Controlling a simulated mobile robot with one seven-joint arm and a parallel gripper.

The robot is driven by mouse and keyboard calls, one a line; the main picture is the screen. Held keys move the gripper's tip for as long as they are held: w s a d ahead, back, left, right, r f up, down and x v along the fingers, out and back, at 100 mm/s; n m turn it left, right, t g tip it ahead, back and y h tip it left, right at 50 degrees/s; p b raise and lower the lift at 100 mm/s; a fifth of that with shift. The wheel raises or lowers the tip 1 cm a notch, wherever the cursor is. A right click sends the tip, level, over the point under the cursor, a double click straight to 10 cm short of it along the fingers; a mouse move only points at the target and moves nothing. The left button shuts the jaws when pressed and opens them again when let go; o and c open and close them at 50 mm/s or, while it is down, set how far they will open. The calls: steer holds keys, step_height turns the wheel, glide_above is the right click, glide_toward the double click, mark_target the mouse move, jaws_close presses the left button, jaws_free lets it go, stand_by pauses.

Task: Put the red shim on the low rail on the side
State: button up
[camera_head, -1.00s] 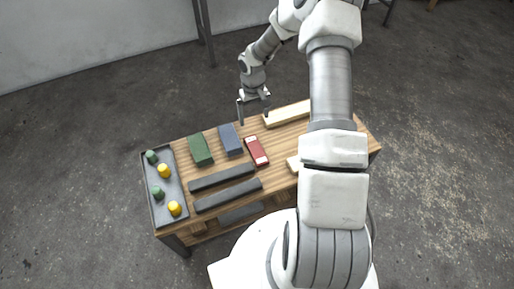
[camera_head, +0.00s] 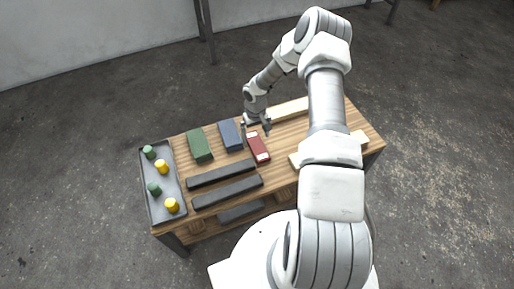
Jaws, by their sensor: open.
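The red shim (camera_head: 259,148), a flat red block with pale ends, lies on the wooden bench top right of the blue block. My gripper (camera_head: 256,131) is open over the far end of the red shim, with its fingers close to that end; I cannot tell whether they touch it. Dark bars lie on the bench: one (camera_head: 221,174), a second in front of it (camera_head: 227,192), and a lower one (camera_head: 241,212) at the bench's near side, below the top, which looks like the low rail on the side.
A blue block (camera_head: 230,135) and a green block (camera_head: 199,145) lie left of the shim. A grey tray (camera_head: 165,190) with green and yellow pegs is at the left end. Pale wood strips lie at the back (camera_head: 290,109) and at right (camera_head: 358,138), near my arm.

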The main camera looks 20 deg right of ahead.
mark_target(257, 145)
steer(key=f, duration=0.1)
steer(key=f+b, duration=0.1)
steer(key=f, duration=0.2)
steer(key=shift+s+d+f, duration=0.1)
steer(key=shift+s+f, duration=0.2)
steer(key=shift+f, duration=0.05)
steer(key=shift+r, duration=0.1)
jaws_close()
